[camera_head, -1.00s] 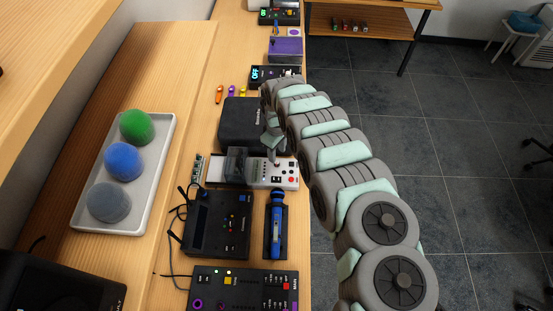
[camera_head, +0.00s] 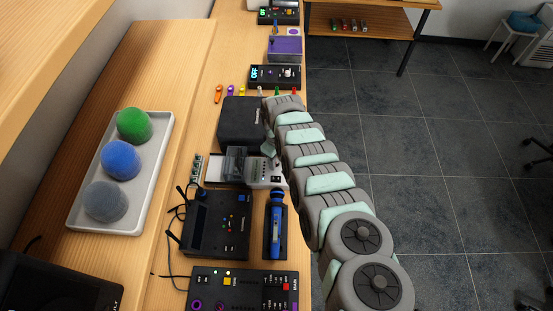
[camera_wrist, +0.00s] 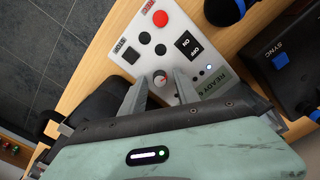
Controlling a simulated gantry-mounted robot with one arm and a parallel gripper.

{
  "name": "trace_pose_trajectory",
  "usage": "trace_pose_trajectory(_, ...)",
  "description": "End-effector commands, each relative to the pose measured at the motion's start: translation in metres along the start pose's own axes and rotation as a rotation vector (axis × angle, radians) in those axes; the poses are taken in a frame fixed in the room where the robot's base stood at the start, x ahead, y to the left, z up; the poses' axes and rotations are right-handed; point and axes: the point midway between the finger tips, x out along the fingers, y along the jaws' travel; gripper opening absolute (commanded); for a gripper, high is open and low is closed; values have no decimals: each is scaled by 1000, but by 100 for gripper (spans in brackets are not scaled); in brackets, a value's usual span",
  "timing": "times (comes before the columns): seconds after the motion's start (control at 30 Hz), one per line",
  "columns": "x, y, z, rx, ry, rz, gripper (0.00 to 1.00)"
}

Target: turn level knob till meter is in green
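The white control panel (camera_wrist: 178,25) fills the upper middle of the wrist view. Its small round knob (camera_wrist: 160,78) has a red pointer mark. My gripper (camera_wrist: 162,84) is open, with one finger on each side of the knob. I cannot tell whether the fingers touch it. No meter reading can be made out.
On the panel are a red button (camera_wrist: 160,18), black buttons (camera_wrist: 131,55) and an ON/OFF switch (camera_wrist: 187,44). A black case (camera_head: 241,122) lies behind it. A black router-like box (camera_head: 217,225) and a blue-handled tool (camera_head: 277,225) lie in front. Open floor is at right.

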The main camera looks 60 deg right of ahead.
Motion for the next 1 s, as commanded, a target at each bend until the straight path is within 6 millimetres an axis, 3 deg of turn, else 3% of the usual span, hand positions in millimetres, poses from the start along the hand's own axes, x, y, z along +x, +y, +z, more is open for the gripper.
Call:
trace_pose_trajectory(0.43, 0, 0, 0, 0, 0, -1, 0)
trace_pose_trajectory(1.0, -1, -1, 0, 44, -1, -1, 0)
